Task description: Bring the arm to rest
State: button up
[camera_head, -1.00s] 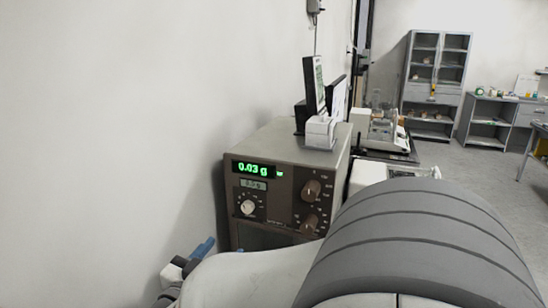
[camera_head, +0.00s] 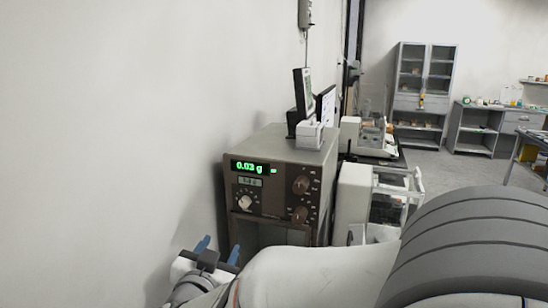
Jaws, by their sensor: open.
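My arm (camera_head: 310,275) crosses the bottom of the view, with its large grey-ribbed joint (camera_head: 465,250) at the lower right. My gripper (camera_head: 218,252) is at the lower left, in front of the lower left of the brown balance. Its two blue fingertips stand apart, and I see nothing between them. Part of the wrist is cut off by the bottom edge.
A brown balance (camera_head: 275,152) with a green display reading 0.03 g stands close by the left wall. White instruments (camera_head: 352,200) stand to its right. A grey cabinet (camera_head: 424,95) and a desk (camera_head: 478,130) are at the back, with open floor before them.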

jog(key=w+d+n+g+y, duration=0.2)
jog(key=d+n+g+y, duration=0.3)
jog(key=d+y, duration=0.25)
jog(key=s+d+f+g+h, duration=0.2)
jog(key=s+d+f+g, duration=0.1)
jog(key=s+d, duration=0.5)
jog(key=s+d+f+g+h, duration=0.3)
jog(key=s+d+f+g, duration=0.1)
jog(key=s+d, duration=0.5)
jog(key=shift+d+f+m+g, duration=0.3)
jog(key=shift+d+g, duration=0.3)
jog(key=shift+d, duration=0.35)
jog(key=shift+h, duration=0.25)
jog(key=shift+c, duration=1.3)
jog(key=shift+r, duration=0.1)
